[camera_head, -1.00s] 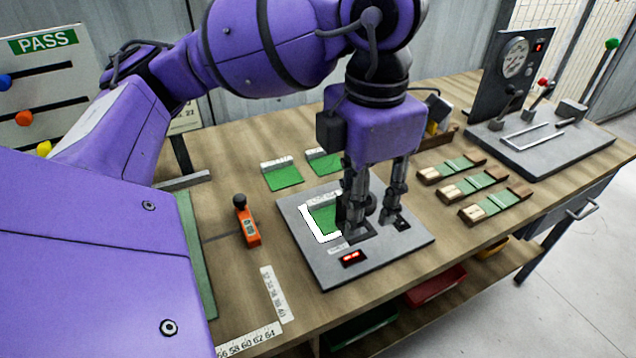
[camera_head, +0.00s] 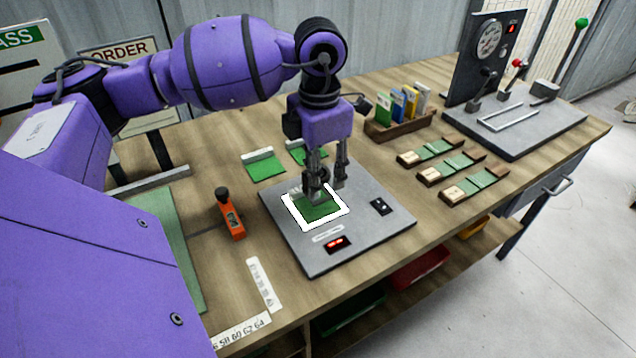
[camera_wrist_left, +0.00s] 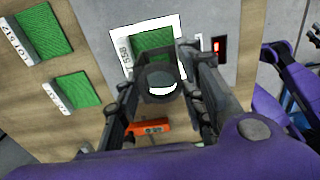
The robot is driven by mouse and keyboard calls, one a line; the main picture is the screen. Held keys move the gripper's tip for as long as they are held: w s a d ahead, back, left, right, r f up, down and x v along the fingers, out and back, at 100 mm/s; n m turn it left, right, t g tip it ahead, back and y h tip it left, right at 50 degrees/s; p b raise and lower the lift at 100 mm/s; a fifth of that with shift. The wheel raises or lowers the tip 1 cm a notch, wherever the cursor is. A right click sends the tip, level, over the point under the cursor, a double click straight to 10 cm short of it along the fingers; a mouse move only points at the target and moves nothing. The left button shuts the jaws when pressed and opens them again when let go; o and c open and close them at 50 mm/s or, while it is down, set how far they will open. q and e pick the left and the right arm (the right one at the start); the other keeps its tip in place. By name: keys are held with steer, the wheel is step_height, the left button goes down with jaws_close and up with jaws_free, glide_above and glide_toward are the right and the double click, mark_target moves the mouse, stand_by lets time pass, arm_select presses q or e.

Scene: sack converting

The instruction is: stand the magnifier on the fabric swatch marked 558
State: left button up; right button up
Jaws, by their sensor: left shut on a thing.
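My left gripper (camera_head: 326,185) is shut on the magnifier (camera_head: 315,176), a small dark round piece. It is above the far part of the grey plate. In the left wrist view the magnifier (camera_wrist_left: 160,80) sits between the two fingers (camera_wrist_left: 165,98), with a bright white patch on it. The green fabric swatch (camera_head: 319,212) lies inside a white frame on the plate. It also shows in the left wrist view (camera_wrist_left: 150,41), where its label seems to read 558. The magnifier overlaps the swatch's edge in view; I cannot tell whether they touch. My right gripper is not in view.
The grey plate (camera_head: 285,240) carries a red display (camera_head: 338,244) and a small dark fitting (camera_head: 381,206). Two more green swatches (camera_head: 264,167) lie behind it. An orange tool (camera_head: 231,218) stands left. Sample strips (camera_head: 470,187) and a gauge stand (camera_head: 488,45) are at right.

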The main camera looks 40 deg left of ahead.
arm_select(q)
steer(key=shift+w+a+f, duration=0.1)
steer(key=shift+f, duration=0.8)
steer(key=shift+w+a+f, duration=0.1)
steer(key=shift+f, duration=0.8)
steer(key=shift+s+f, duration=0.1)
steer(key=o, duration=1.1)
steer(key=shift+o, duration=0.2)
step_height(320, 180, up, 12)
steer(key=shift+r, duration=0.15)
steer(key=shift+r, duration=0.1)
